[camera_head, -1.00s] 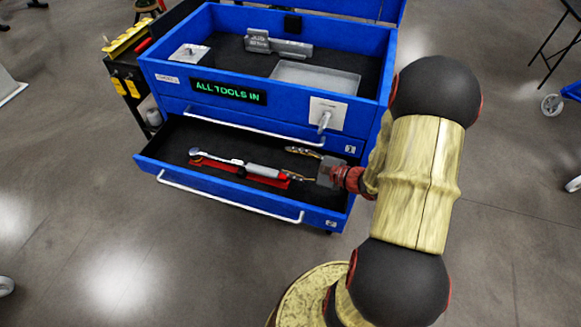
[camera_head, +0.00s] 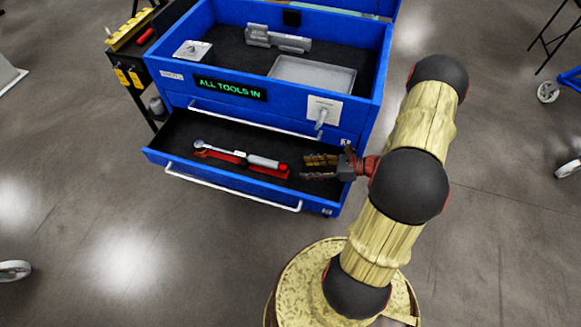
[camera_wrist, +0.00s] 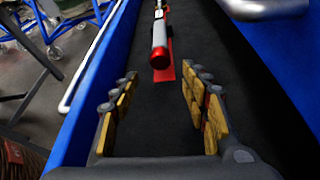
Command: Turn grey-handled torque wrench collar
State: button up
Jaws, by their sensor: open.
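The torque wrench (camera_head: 236,155) lies in the open lower drawer (camera_head: 200,172) of the blue tool chest, on a red holder (camera_head: 215,155). It has a silver head at the left, a grey handle and a red end at the right. My gripper (camera_head: 312,167) is open and empty at the drawer's right side, a short gap to the right of the red end. In the wrist view the wrench's grey handle and red end (camera_wrist: 159,57) lie ahead, between and beyond the two open fingers (camera_wrist: 155,95). The collar cannot be told apart clearly.
The top tray holds a grey tool (camera_head: 278,39) and a shallow grey tray (camera_head: 312,73). A green sign (camera_head: 230,88) reads "ALL TOOLS IN". A dark cart (camera_head: 130,70) stands at the left.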

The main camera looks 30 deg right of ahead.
aim_at(283, 168)
jog(key=shift+w+a+f, duration=0.2)
jog(key=shift+w+a, duration=0.05)
jog(key=b+x, duration=0.2)
jog(key=x, duration=0.5)
jog(key=shift+c, duration=1.1)
jog(key=c, duration=0.9)
jog(key=shift+c, duration=0.2)
